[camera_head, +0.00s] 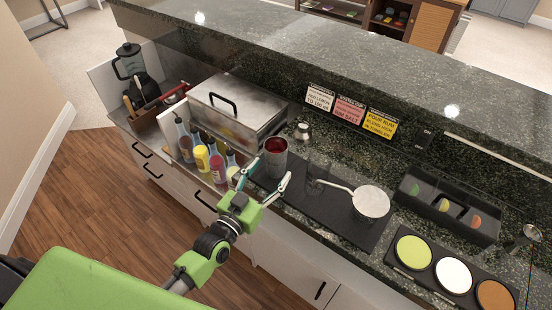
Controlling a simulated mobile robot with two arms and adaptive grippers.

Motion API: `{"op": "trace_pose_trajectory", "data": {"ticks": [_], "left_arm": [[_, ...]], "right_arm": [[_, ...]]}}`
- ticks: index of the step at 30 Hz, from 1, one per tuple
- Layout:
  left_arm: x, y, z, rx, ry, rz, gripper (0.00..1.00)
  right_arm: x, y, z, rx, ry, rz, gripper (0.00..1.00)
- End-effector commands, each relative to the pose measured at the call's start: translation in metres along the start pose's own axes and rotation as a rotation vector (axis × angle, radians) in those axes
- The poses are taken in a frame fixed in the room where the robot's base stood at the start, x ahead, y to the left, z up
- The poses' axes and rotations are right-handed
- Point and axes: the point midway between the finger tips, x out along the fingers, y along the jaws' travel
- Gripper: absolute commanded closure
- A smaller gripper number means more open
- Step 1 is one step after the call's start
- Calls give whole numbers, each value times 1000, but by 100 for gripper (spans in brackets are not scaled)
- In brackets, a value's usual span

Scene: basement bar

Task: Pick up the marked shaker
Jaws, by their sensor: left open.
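A grey metal shaker cup (276,165) with a dark red inside stands upright at the left end of the black bar mat (333,213) on the counter. I cannot make out a mark on it. My left gripper (269,175) is open, with one finger at the left of the cup and the other at its right front. I cannot tell whether the fingers touch it. My right gripper does not show.
Several bottles (201,159) stand close left of the gripper. A metal lidded box (237,110) is behind them. A strainer (370,202) and a clear glass (315,181) are on the mat. A black condiment tray (447,208) and a rimmer tray (453,275) are at right.

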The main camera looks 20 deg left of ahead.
Motion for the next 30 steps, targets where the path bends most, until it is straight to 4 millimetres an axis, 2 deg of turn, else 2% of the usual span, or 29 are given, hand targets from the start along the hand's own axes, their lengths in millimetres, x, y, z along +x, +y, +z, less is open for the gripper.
{"op": "trace_pose_trajectory", "data": {"ticks": [3, 9, 19, 25, 30], "left_arm": [[17, -4, -7, 2, 4, 0, 40], [42, -5, -5, 1, 2, 0, 40], [48, -5, -3, 1, 1, 0, 40], [48, -5, -3, 1, 1, 0, 91], [48, -5, -5, 1, 4, 0, 91]], "right_arm": [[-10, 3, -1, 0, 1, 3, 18], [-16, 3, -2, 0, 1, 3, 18], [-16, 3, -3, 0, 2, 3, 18], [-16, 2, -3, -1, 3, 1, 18], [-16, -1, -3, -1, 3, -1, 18]]}}
